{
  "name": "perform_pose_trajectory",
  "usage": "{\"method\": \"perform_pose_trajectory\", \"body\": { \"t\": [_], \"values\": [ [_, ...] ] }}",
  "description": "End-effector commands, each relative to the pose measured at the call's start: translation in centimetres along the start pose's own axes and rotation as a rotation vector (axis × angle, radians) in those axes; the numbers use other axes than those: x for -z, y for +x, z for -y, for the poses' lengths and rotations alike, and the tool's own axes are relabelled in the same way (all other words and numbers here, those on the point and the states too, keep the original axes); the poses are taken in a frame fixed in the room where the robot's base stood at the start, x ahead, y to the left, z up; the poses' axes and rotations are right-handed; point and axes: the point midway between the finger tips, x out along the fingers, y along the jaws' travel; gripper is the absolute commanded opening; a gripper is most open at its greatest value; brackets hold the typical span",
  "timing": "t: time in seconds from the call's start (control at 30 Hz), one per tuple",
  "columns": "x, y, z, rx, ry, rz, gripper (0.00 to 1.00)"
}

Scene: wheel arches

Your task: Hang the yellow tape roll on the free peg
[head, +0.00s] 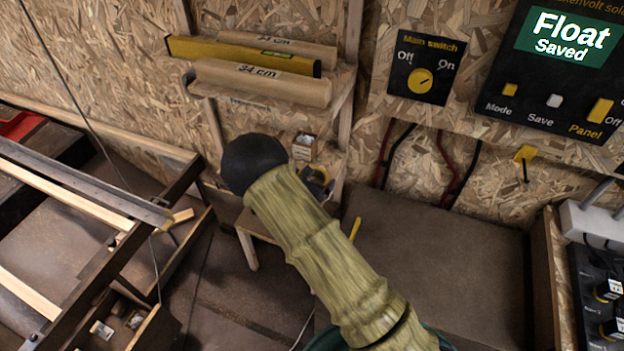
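I cannot make out the yellow tape roll for certain. A small dark round thing with yellow on it (318,178) sits on the low shelf, partly hidden behind a thick olive, wood-grained link with a black rounded end, which seems to be part of my arm. A small yellow holder with a thin dark pin (525,157) is on the chipboard wall at the right; I cannot tell whether it is a peg. No other peg shows clearly. My gripper is not in view.
Cardboard tubes (262,82) and a yellow level (235,54) lie on the upper wall shelf. A small box (304,147) stands below. A dark bench top (440,260) is mostly clear at the right. A metal-and-wood frame (80,185) fills the left. Switch panels (425,68) hang above.

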Motion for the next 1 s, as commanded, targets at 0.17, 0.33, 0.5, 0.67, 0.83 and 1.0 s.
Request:
{"method": "perform_pose_trajectory", "body": {
  "t": [0.17,0.33,0.5,0.67,0.83,1.0],
  "values": [
    [0.0,0.0,0.0,0.0,0.0,0.0,1.0],
    [0.0,-0.5,-0.1,-0.002,0.0,0.0,1.0],
    [0.0,-3.1,-0.2,-0.003,0.0,0.0,1.0],
    [-0.1,-6.2,-0.5,-0.003,-0.001,0.0,1.0],
    [-0.1,-9.7,-0.5,-0.004,-0.001,0.0,1.0],
    [-0.1,-13.1,-0.5,-0.005,0.0,-0.001,1.0]
  ]
}}
